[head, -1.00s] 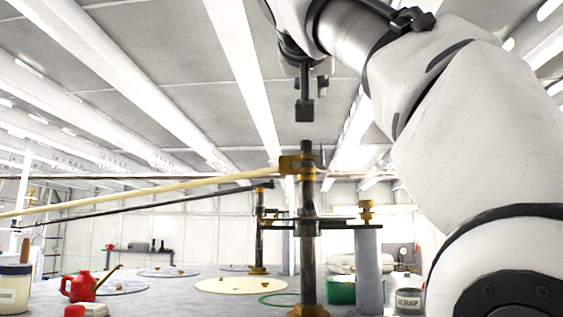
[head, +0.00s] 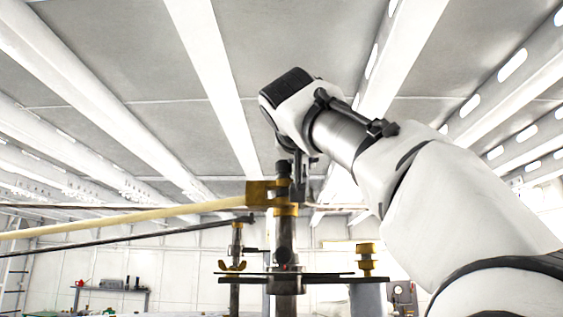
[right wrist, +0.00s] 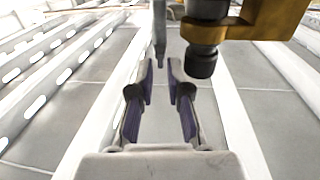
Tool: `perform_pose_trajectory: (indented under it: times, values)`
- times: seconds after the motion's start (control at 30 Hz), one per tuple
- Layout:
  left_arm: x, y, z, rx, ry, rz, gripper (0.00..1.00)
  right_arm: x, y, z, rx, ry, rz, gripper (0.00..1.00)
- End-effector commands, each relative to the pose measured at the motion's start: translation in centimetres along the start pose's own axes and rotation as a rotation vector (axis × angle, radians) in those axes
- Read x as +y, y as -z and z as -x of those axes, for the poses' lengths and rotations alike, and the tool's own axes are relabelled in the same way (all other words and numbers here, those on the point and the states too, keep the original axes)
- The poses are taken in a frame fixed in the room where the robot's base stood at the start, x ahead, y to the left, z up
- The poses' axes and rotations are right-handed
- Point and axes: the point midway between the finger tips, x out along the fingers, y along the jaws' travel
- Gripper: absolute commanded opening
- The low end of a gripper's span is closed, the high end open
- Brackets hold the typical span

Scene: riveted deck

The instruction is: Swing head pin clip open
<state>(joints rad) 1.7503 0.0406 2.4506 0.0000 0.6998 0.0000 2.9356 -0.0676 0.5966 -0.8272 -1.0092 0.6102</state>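A dark upright post (head: 286,238) carries a brass bracket (head: 262,193) with a black pin head on top (head: 283,169). In the right wrist view, the brass bracket (right wrist: 262,18) and black pin head (right wrist: 200,62) are at the upper right. A thin grey upright piece (right wrist: 160,30), perhaps the clip, stands beyond my fingertips, near their gap. My right gripper (right wrist: 160,70) is open, with its two purple-padded fingers apart and nothing clearly between them. In the head view my right gripper (head: 304,180) is beside the post top, partly overlapping it. My left gripper is not in view.
A long cream pole (head: 125,221) runs left from the bracket, with a thin dark rod (head: 130,238) below it. A dark crossbar (head: 300,279) with a brass knob (head: 366,258) lies lower. A shelf (head: 110,290) stands far back left.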

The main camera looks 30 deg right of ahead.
Motion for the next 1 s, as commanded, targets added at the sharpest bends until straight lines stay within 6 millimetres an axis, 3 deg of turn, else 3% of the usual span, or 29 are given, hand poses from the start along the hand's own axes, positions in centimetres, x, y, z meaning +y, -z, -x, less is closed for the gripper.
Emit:
perform_pose_trajectory:
  times: [0.27,0.33,1.0]
  values:
    - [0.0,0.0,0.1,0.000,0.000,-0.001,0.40,0.0,-0.1,-0.6,0.002,0.001,0.000,0.17]
    - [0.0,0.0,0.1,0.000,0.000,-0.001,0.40,0.0,-0.1,-0.6,0.002,0.001,0.000,0.00]
    - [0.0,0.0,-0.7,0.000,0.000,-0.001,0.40,0.3,0.0,-0.6,0.002,0.127,0.000,0.00]
